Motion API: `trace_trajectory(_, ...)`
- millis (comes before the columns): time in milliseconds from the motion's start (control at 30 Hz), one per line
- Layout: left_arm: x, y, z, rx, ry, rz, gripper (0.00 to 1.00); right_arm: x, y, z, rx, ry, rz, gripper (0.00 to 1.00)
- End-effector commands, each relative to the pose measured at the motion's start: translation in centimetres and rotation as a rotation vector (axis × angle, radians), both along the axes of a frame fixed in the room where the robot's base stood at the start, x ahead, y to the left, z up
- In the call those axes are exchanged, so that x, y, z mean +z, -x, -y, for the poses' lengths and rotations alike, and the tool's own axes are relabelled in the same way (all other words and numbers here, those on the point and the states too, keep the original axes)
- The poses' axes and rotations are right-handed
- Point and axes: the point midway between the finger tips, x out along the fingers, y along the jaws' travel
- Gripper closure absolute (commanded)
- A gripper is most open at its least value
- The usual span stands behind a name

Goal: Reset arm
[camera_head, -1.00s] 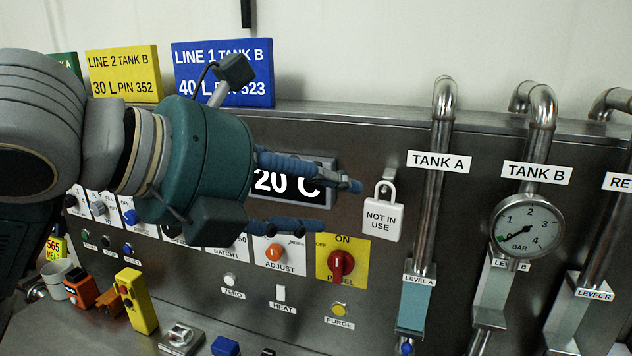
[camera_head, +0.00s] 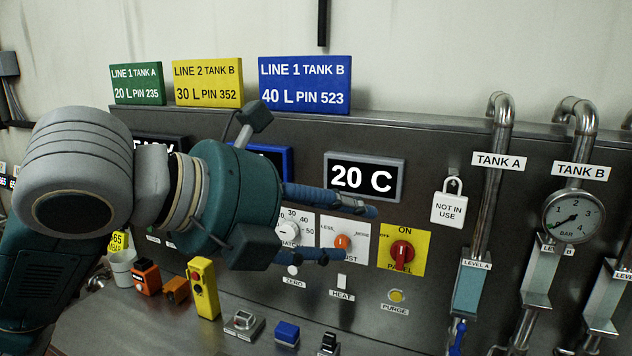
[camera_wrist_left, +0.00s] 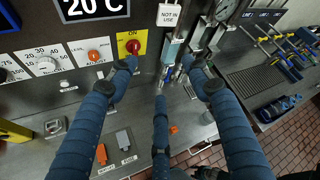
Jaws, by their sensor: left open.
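My left gripper (camera_head: 348,232) is in front of the steel control panel (camera_head: 450,268). In the left wrist view the fingers (camera_wrist_left: 160,95) are also apart and empty. The red PANEL knob (camera_head: 402,254) on its yellow plate is right of the fingertips in the head view. My left arm hides part of the panel's left side. My right gripper is not in view.
A 20 C display (camera_head: 362,179) and a NOT IN USE padlock (camera_head: 448,204) are near the gripper. Pipes (camera_head: 494,180) and a gauge (camera_head: 573,218) are at right. A yellow control box (camera_head: 204,288) stands on the counter. The wrist view shows a tool tray (camera_wrist_left: 284,62).

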Motion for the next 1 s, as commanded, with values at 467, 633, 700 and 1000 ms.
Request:
trace_trajectory(467, -11.6, -3.4, -1.1, 0.319, 0.347, -0.463, 0.51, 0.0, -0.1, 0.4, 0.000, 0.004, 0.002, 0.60)
trace_trajectory(633, -20.7, -3.8, -3.3, 0.616, 0.591, -0.785, 0.51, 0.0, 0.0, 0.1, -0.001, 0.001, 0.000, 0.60)
trace_trajectory(700, -24.8, -3.3, -4.6, 0.764, 0.695, -0.914, 0.51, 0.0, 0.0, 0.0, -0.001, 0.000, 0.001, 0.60)
trace_trajectory(1000, -42.0, 4.6, -12.8, 1.527, 1.095, -1.312, 0.51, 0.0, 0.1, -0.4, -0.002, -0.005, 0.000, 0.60)
